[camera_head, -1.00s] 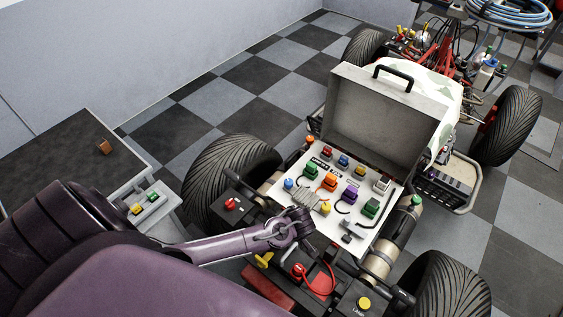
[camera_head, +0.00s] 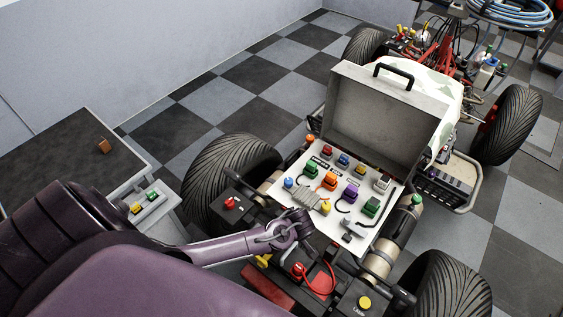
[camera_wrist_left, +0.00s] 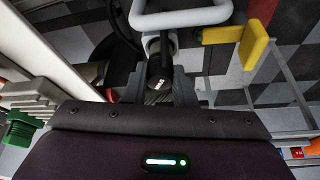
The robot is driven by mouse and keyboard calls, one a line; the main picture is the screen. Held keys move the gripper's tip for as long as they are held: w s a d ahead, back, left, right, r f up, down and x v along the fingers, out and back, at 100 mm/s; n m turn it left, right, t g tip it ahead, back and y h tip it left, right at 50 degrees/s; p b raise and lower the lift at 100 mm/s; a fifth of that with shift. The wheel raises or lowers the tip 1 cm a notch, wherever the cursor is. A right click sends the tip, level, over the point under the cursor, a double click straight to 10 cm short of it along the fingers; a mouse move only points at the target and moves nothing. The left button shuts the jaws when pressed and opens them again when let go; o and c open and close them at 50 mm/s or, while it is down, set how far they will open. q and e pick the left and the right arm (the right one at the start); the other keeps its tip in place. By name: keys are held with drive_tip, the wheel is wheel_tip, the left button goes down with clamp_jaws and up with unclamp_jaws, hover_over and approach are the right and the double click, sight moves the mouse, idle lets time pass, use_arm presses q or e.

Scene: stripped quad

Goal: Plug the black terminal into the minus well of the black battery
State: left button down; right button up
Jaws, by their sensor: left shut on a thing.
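My left gripper (camera_wrist_left: 158,94) is shut on the black terminal (camera_wrist_left: 158,70), a dark cylinder with a small white mark, in the left wrist view. The terminal points away from the palm, below a pale tube frame. In the head view, my left arm reaches in from the left, and its wrist hangs in front of the open case; the fingers and terminal are hard to make out there. A red terminal (camera_head: 297,270) with a red lead sits just below the wrist. I cannot clearly make out the black battery or its minus well. My right gripper is not in view.
The open grey case (camera_head: 375,115) holds a white panel of coloured connectors close behind my wrist. A yellow handle (camera_wrist_left: 222,36) stands close to the right of the terminal. A black box with a yellow button (camera_head: 364,303) and large tyres (camera_head: 230,175) surround the area.

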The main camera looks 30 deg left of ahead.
use_arm(q)
drive_tip(key=shift+f+b, duration=0.4)
drive_tip(key=shift+f, duration=0.35)
drive_tip(key=c, duration=1.1)
unclamp_jaws()
drive_tip(key=v, duration=0.7)
drive_tip(key=shift+d+r, duration=0.15)
drive_tip(key=shift+r, duration=0.25)
